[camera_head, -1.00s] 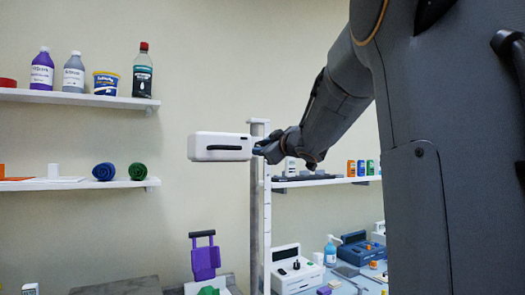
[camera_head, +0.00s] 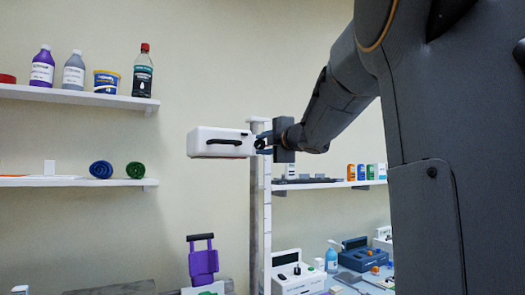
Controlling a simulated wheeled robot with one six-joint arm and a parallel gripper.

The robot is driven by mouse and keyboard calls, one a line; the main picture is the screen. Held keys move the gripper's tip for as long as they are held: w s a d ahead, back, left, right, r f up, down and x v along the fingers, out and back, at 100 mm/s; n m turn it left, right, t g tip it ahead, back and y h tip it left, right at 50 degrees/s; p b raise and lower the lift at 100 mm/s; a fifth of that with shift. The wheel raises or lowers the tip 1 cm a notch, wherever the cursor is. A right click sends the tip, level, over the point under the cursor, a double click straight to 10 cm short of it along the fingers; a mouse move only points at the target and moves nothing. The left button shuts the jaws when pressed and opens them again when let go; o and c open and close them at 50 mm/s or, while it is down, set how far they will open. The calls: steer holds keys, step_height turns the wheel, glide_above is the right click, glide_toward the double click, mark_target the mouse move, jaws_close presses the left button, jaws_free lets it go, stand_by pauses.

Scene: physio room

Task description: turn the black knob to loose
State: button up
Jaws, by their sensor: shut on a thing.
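My gripper (camera_head: 264,142) is at the upper end of a grey upright post (camera_head: 254,205), at the right end of a white box (camera_head: 210,143) with a dark curved handle on its front. The jaws are closed around a small dark round part, apparently the black knob (camera_head: 260,145), which they mostly hide. I cannot read any loose or tight marking or the knob's angle. A white marked strip (camera_head: 267,222) runs down beside the post.
Wall shelves at the left hold bottles and rolled bands (camera_head: 101,169). A right shelf (camera_head: 325,184) holds small boxes behind my arm. Below stand a purple padded part (camera_head: 203,262), a white device (camera_head: 297,273), and a blue spray bottle (camera_head: 331,258). My arm blocks the right side.

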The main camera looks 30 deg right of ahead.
steer(key=shift+n+b, duration=0.6)
steer(key=shift+n, duration=0.6)
steer(key=o, duration=1.1)
steer(key=shift+c, duration=0.2)
steer(key=s+b, duration=0.1)
steer(key=s, duration=0.6)
steer(key=shift+s+d, duration=0.15)
steer(key=shift+s, duration=0.25)
